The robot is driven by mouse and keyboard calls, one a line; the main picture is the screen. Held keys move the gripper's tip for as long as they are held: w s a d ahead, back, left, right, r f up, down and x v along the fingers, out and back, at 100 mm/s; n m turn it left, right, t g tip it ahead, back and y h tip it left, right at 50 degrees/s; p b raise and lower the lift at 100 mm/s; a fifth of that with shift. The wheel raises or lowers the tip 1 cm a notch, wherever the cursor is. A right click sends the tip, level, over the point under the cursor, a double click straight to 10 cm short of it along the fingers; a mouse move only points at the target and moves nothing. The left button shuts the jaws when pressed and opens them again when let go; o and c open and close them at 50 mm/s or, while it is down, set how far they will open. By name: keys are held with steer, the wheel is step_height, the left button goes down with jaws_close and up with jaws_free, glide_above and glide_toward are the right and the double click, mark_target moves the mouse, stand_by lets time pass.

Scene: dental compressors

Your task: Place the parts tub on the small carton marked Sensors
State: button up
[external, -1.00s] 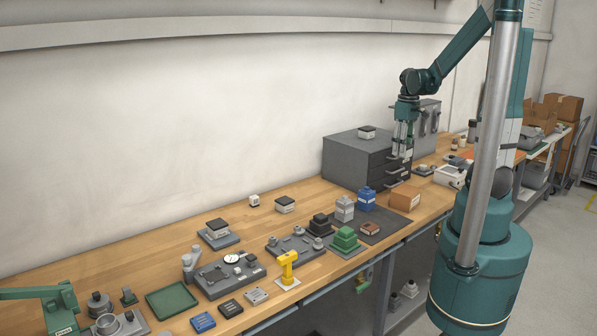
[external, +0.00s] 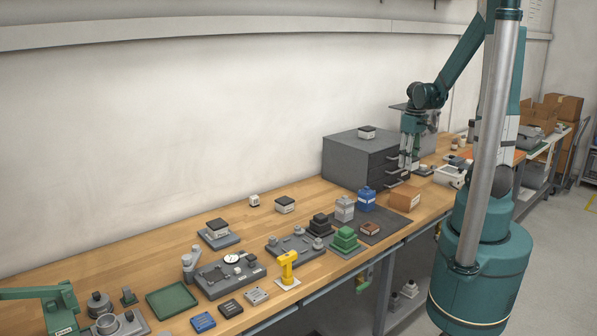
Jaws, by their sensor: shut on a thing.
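My gripper (external: 409,165) points down in front of the right end of the grey drawer cabinet. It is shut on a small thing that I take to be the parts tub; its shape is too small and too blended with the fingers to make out. The small brown carton (external: 405,200) sits on the bench below the gripper, at the right end of the dark mat. It has a pale label too small to read. Its top looks bare, and the gripper is apart from it.
The grey drawer cabinet (external: 358,160) stands close to the left of my gripper. A blue container (external: 367,200) and a grey one (external: 344,209) stand left of the carton. A white bin (external: 449,176) is to the right. The bench front edge is close by.

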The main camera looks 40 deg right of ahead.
steer(key=shift+f, duration=0.1)
stand_by(0.3)
glide_above(406, 190)
steer(key=shift+w+d+f, duration=0.1)
steer(key=shift+d+f, duration=0.05)
steer(key=shift+f, duration=1.3)
steer(key=shift+d+f, duration=0.15)
steer(key=shift+f, duration=1.25)
steer(key=shift+f, duration=2.1)
steer(key=shift+f+b, duration=0.15)
steer(key=shift+b, duration=0.3)
steer(key=o, duration=1)
steer(key=shift+c, duration=0.2)
steer(key=shift+r, duration=0.2)
steer(key=shift+r+p, duration=0.55)
steer(key=shift+r, duration=5.45)
